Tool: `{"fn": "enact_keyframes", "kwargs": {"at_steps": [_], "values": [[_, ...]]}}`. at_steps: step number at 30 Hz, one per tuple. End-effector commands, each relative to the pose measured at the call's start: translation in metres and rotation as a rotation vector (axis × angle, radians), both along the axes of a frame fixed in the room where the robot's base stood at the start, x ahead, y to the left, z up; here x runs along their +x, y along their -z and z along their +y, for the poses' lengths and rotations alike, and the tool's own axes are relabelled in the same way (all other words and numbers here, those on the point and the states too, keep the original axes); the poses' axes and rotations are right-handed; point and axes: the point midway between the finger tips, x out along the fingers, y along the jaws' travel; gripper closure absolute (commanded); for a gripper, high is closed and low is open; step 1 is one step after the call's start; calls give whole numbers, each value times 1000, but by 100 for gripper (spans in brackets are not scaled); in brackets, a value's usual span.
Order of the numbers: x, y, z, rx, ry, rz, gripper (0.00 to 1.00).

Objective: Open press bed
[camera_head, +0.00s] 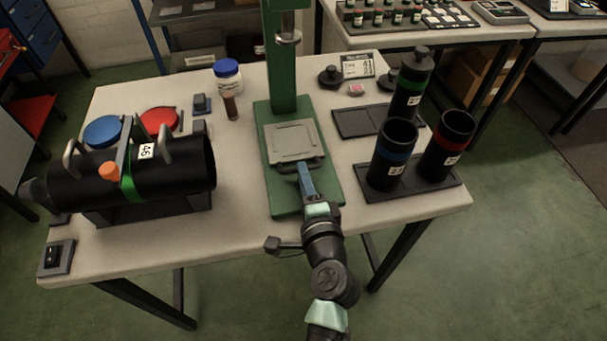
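The green press (283,60) stands on the table, with its column rising out of the top of the view. Its bed is a grey square plate (293,138) lying flat on the green base (291,198). A dark bar handle (288,168) runs along the bed's front edge. My gripper (304,168) reaches in from the front, with its blue-grey finger at the right part of this handle. It looks very near or touching the handle. The fingers overlap from this angle, so whether they are closed on the handle is hidden.
A black cylinder (180,178) lies in a cradle at left. Black upright cylinders with blue (388,167), red (444,158) and green (408,98) bands stand at right. A blue-lidded jar (228,78) and brown vial (231,108) stand behind left. A switch box (55,257) sits front left.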

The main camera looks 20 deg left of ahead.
Motion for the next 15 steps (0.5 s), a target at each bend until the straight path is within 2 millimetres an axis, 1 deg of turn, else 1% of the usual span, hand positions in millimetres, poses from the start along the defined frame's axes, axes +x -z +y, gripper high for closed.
{"fn": "enact_keyframes", "kwargs": {"at_steps": [3, 10, 11, 15], "values": [[4, 1, 3, 0, 0, 0, 73], [4, 1, 3, 0, 0, 0, 73], [4, 1, 3, 0, 0, 0, 75], [4, 1, 3, 0, 0, 0, 100]]}}
